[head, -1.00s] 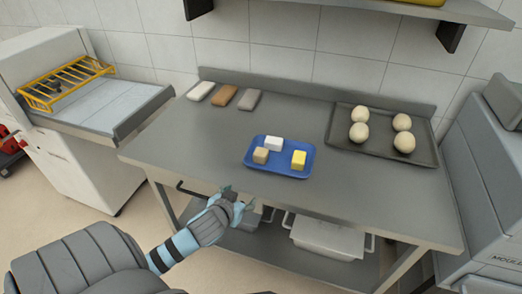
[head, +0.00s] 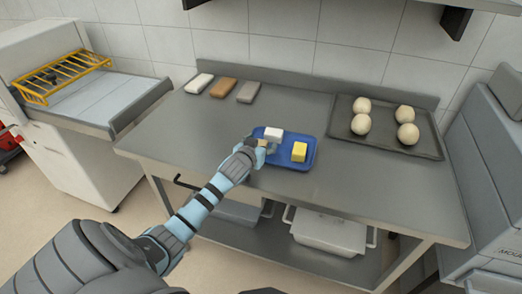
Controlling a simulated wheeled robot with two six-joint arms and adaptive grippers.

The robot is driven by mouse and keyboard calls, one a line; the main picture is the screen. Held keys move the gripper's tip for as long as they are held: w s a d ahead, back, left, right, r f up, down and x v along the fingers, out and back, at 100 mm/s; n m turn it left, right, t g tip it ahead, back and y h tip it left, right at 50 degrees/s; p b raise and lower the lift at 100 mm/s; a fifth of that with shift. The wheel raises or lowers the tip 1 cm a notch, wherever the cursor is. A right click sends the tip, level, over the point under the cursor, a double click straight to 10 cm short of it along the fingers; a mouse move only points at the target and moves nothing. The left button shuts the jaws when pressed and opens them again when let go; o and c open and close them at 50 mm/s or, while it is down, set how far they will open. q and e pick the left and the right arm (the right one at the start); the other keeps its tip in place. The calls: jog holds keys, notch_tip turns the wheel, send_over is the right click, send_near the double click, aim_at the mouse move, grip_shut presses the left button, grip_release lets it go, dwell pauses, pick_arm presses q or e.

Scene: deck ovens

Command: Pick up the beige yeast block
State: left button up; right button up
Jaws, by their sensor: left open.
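A blue tray (head: 287,161) lies on the grey steel table and holds three small blocks. The beige yeast block (head: 263,142) is at the tray's left, mostly hidden by my left gripper. A white block (head: 273,133) sits just behind it, and a yellow block (head: 299,152) sits at the tray's right. My left gripper (head: 262,146) is open, with its fingers at the beige block over the tray's left edge. I cannot tell whether the fingers touch the block. My right gripper is not in view.
Three bars, white, brown and grey (head: 248,92), lie at the table's back left. A dark baking tray (head: 377,145) with several dough balls stands at the right. The table (head: 200,128) is clear left of the blue tray. A shelf overhangs at the top right.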

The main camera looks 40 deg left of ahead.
pick_arm(q)
jog(key=shift+r, duration=0.1)
jog(key=c, duration=1.3)
